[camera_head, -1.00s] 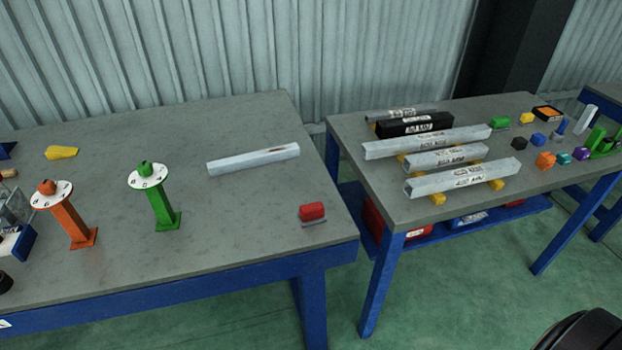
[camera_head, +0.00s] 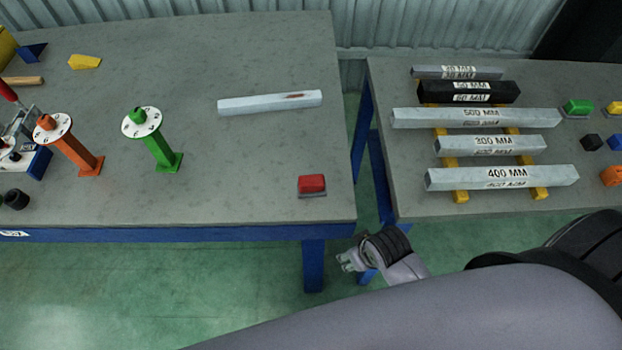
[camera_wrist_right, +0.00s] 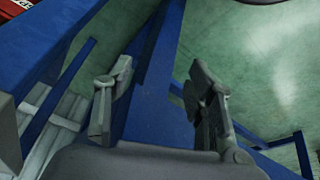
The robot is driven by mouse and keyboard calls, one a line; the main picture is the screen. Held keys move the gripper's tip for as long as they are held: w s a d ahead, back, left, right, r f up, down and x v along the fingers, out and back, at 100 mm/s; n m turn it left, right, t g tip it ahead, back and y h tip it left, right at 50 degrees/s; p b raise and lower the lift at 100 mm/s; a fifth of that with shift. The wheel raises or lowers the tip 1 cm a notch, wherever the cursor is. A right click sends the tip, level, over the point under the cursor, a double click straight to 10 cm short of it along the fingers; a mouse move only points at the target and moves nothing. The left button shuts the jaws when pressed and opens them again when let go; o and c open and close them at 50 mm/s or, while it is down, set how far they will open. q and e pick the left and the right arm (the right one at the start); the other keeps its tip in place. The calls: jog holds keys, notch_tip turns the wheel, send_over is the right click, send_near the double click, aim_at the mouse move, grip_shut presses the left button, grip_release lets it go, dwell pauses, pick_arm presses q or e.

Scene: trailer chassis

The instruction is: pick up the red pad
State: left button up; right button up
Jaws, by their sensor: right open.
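The red pad (camera_head: 312,185) is a small red block on a grey base. It lies near the front right corner of the left table (camera_head: 230,190). My right gripper (camera_head: 346,262) is in front of and below that corner, to the right of the pad and apart from it. In the right wrist view my right gripper (camera_wrist_right: 160,95) has its fingers spread with nothing between them. That view shows blue table framework and green floor behind the fingers, and no red pad. My left gripper is not in view.
A grey bar (camera_head: 270,103) lies behind the pad. A green post (camera_head: 157,145) and an orange post (camera_head: 76,150) stand to the left. The right table (camera_head: 410,205) holds labelled bars, including a 400 MM bar (camera_head: 503,178). A gap separates the tables.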

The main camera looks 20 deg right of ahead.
notch_tip(320, 180, up, 10)
jog(key=w+a+p, duration=0.1)
jog(key=w+a, duration=0.1)
jog(key=w+a+r+n+y, duration=0.3)
jog(key=w+a+r+n, duration=0.1)
jog(key=w+a, duration=0.15)
notch_tip(320, 180, up, 14)
jog(key=r+n+g+h, duration=0.1)
jog(key=n+g+h, duration=0.2)
jog(key=n, duration=0.6)
send_over(312, 180)
notch_tip(312, 180, down, 12)
jog(key=shift+s+r+p, duration=0.1)
jog(key=shift+p, duration=1)
jog(key=shift+f+p, duration=0.3)
jog(key=shift+f, duration=0.35)
jog(key=f, duration=0.4)
jog(key=shift+w+f+p, duration=0.1)
jog(key=shift+w+p, duration=0.15)
jog(key=shift+p, duration=0.15)
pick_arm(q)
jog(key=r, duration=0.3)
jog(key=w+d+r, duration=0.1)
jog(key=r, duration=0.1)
